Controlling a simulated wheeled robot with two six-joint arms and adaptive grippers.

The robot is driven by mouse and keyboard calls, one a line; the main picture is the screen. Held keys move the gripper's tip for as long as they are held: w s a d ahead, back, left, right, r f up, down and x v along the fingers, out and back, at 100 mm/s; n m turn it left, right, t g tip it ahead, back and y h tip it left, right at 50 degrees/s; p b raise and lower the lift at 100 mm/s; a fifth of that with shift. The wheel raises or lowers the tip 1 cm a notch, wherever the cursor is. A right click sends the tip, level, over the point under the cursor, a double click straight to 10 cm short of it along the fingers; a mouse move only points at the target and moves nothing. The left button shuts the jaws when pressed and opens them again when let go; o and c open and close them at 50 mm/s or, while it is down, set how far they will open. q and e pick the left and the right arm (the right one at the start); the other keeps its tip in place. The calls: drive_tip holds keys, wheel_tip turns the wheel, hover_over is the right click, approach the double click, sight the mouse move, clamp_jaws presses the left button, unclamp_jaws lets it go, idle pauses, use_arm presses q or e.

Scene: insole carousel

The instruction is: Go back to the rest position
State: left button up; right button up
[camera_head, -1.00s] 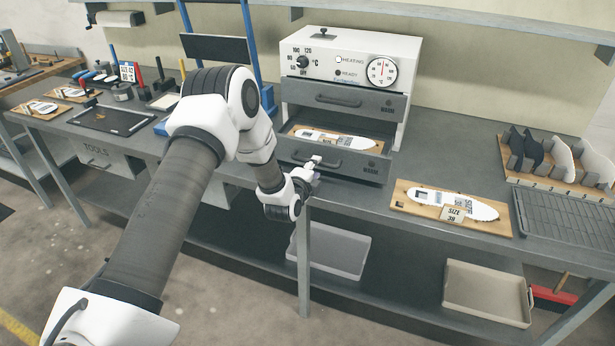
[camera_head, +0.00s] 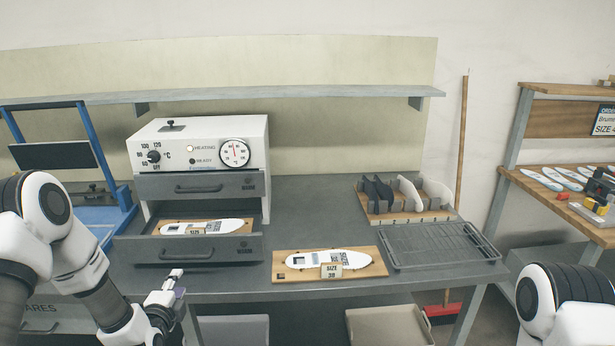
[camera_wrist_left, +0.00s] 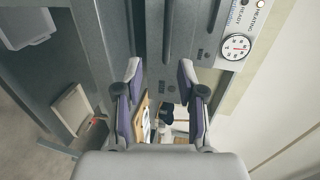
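My left gripper (camera_head: 174,282) is in front of and a little below the pulled-out lower drawer (camera_head: 226,246) of the white heater (camera_head: 205,140). In the left wrist view its two fingers (camera_wrist_left: 160,78) stand apart with nothing held between them. It looks close to the drawer front; I cannot tell if it touches. A wooden board with a white insole (camera_head: 202,227) lies in that drawer. The upper drawer (camera_head: 230,184) is shut. Of my right arm only a white and black joint shows at the lower right; its gripper is out of view.
A board with an insole and a size 38 tag (camera_head: 328,264) lies on the grey bench, with a dark rack (camera_head: 440,246) to its right. A wooden holder (camera_head: 408,216) with upright insoles stands behind. A blue-framed stand (camera_head: 100,150) is at left. Grey bins sit below the bench.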

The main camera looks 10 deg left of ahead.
use_arm(q)
drive_tip(key=s+d+f+g+h, duration=0.2)
drive_tip(key=s+d+f+g, duration=0.1)
drive_tip(key=s+d+f, duration=0.5)
drive_tip(key=s+d+f+g+h, duration=0.1)
drive_tip(key=s+d+f+g, duration=0.25)
drive_tip(key=s+f, duration=0.4)
drive_tip(key=s+d+f+n+g, duration=0.2)
drive_tip(key=s+f+n+g, duration=0.1)
drive_tip(key=s+n, duration=0.5)
drive_tip(key=s+d+f+n+g, duration=0.2)
drive_tip(key=s+n+g, duration=0.3)
drive_tip(key=s+n, duration=0.3)
drive_tip(key=s+f, duration=0.1)
drive_tip(key=s, duration=0.3)
drive_tip(key=shift+f, duration=0.15)
drive_tip(key=shift+g, duration=0.25)
